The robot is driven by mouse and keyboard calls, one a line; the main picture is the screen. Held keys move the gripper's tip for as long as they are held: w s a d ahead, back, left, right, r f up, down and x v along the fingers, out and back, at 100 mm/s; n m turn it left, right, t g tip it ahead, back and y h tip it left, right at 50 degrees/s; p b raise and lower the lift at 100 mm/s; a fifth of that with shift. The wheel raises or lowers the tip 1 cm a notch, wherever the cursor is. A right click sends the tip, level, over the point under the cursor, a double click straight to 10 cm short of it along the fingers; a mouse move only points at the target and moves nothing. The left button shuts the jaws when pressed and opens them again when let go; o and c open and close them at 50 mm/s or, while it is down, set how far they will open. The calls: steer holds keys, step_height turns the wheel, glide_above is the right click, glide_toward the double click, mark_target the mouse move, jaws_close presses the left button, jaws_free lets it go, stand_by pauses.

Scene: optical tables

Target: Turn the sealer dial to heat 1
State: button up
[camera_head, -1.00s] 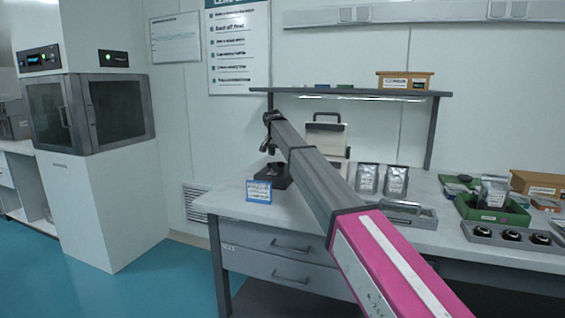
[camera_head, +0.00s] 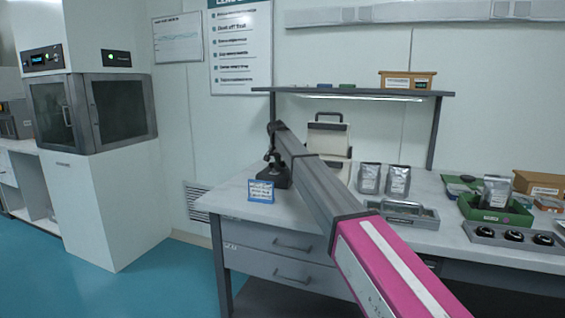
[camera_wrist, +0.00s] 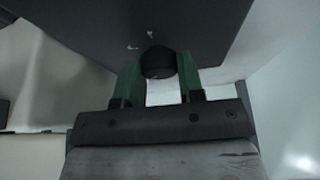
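In the wrist view a dark round knob, seemingly the sealer dial (camera_wrist: 158,62), stands out from a dark panel (camera_wrist: 90,28) with small pale marks above the knob. The two green fingers of my gripper (camera_wrist: 160,74) reach up on either side of the knob, with their tips beside it. The knob nearly fills the gap, but I cannot tell whether the fingers press on it. The dial's pointer and heat numbers are not readable.
Silver pouches (camera_head: 369,178), a grey tray with a handle (camera_head: 408,213) and a green bin (camera_head: 490,214) stand right of my arm. A shelf (camera_head: 362,93) runs above.

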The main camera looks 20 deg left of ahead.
steer(key=shift+n, duration=0.4)
steer(key=n+y, duration=0.2)
steer(key=n, duration=0.3)
steer(key=shift+d, duration=0.1)
steer(key=n+y, duration=0.1)
steer(key=n, duration=0.2)
steer(key=n+g+y, duration=0.1)
steer(key=n, duration=0.2)
steer(key=shift+g, duration=0.3)
steer(key=o, duration=0.9)
steer(key=v, duration=1.1)
steer(key=shift+w+d, duration=0.1)
steer(key=shift+f, duration=0.1)
